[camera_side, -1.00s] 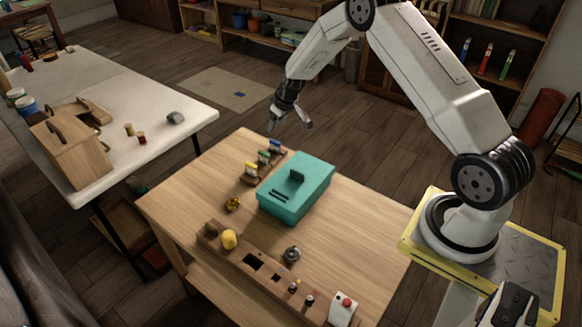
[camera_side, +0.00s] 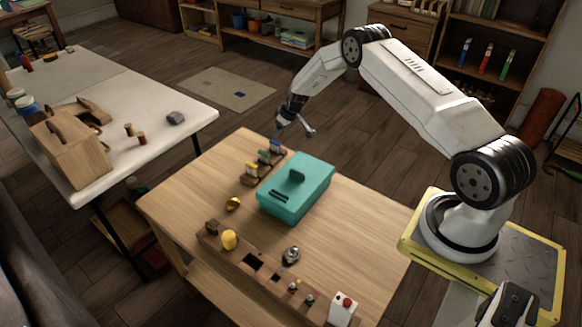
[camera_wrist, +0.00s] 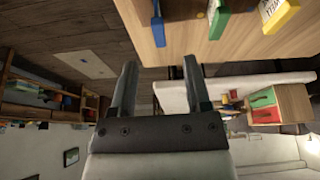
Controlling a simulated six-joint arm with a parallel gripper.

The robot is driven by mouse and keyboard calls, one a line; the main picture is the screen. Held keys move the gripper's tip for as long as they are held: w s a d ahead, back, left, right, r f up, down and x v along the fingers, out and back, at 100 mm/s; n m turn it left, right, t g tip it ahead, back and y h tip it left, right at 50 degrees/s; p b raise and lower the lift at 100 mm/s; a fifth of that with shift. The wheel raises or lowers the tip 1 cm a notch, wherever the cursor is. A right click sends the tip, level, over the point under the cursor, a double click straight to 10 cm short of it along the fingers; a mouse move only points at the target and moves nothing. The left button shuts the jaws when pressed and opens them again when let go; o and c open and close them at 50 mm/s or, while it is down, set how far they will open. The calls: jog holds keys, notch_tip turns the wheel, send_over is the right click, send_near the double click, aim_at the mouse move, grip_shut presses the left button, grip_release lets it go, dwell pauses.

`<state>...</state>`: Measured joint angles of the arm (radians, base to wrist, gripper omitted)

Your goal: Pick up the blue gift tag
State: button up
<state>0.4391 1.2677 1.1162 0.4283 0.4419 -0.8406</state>
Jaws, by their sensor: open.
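The blue gift tag (camera_wrist: 158,28) shows in the wrist view near the top, at the edge of the wooden table, beside a green tag (camera_wrist: 218,20) and a yellow tag (camera_wrist: 282,14). In the side view, the blue tag (camera_side: 275,147) is at the far end of a small wooden rack (camera_side: 259,171) near the table's back corner. My gripper (camera_side: 294,132) is open and empty, just beyond and to the right of the blue tag in the picture. In the wrist view, the open fingers (camera_wrist: 160,66) are apart with nothing between them.
A teal box (camera_side: 310,188) with a dark handle stands right beside the rack on the wooden table (camera_side: 185,201). A white table (camera_side: 130,105) stands at left.

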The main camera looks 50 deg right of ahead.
aim_at(275, 142)
jog(key=shift+w+f, duration=0.15)
jog(key=shift+f, duration=0.2)
jog(key=shift+x, duration=2.55)
jog(key=shift+w, duration=0.1)
grip_shut()
